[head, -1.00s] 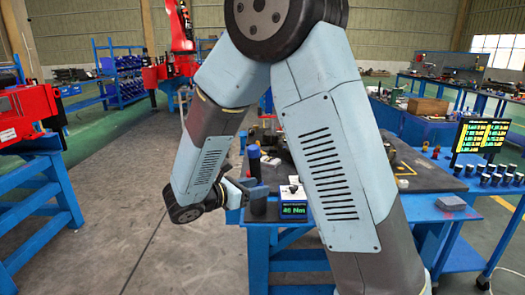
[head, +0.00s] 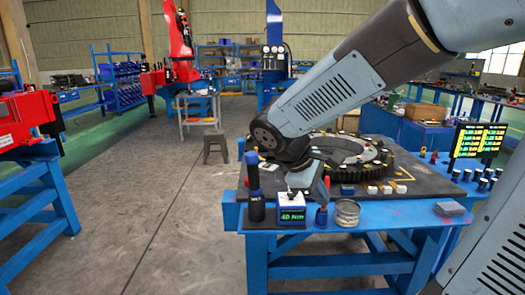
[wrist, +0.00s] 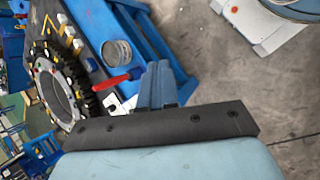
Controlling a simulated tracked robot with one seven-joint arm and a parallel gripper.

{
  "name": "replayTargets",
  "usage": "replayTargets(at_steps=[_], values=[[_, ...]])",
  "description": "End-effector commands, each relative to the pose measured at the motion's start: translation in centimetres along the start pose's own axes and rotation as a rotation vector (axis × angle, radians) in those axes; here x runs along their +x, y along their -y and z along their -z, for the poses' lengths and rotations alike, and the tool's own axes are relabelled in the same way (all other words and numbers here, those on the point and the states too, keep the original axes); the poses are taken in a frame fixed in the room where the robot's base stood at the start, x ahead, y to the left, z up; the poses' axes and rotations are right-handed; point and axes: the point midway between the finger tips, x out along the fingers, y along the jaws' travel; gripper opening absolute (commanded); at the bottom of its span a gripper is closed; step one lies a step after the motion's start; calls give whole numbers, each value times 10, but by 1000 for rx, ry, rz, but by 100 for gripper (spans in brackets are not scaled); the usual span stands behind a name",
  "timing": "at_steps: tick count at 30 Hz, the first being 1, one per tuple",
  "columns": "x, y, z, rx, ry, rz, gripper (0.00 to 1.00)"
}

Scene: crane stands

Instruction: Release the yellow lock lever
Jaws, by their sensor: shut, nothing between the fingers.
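My gripper (wrist: 158,80) shows in the wrist view as two blue-grey fingers close together, shut with nothing between them. In the head view my gripper (head: 308,182) is low over the front of the blue workbench (head: 350,220), behind the "40 Nm" display box (head: 292,212). In the wrist view the fingers are beside a red-handled tool (wrist: 112,80); I cannot tell whether they touch it. I cannot make out a yellow lock lever for certain in either view. Part of the bench is hidden behind my arm.
A large toothed ring (head: 365,155) lies on the bench, with small blocks (head: 372,190) in front. A black cylinder tool (head: 255,185) stands at the left front corner and a round tin (head: 347,212) at the front edge. A lit screen (head: 480,137) stands right.

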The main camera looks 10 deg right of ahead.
Motion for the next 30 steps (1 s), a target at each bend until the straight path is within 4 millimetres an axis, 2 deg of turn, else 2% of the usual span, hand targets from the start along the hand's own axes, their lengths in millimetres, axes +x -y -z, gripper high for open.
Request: replayTargets(at_steps=[1,6,15,22,30], values=[[-3,2,-10,76,-46,29,0],[-14,14,-33,326,-205,132,0],[-41,28,-61,735,-482,279,0],[-56,31,-70,898,-603,335,0],[-58,32,-72,926,-623,346,0]])
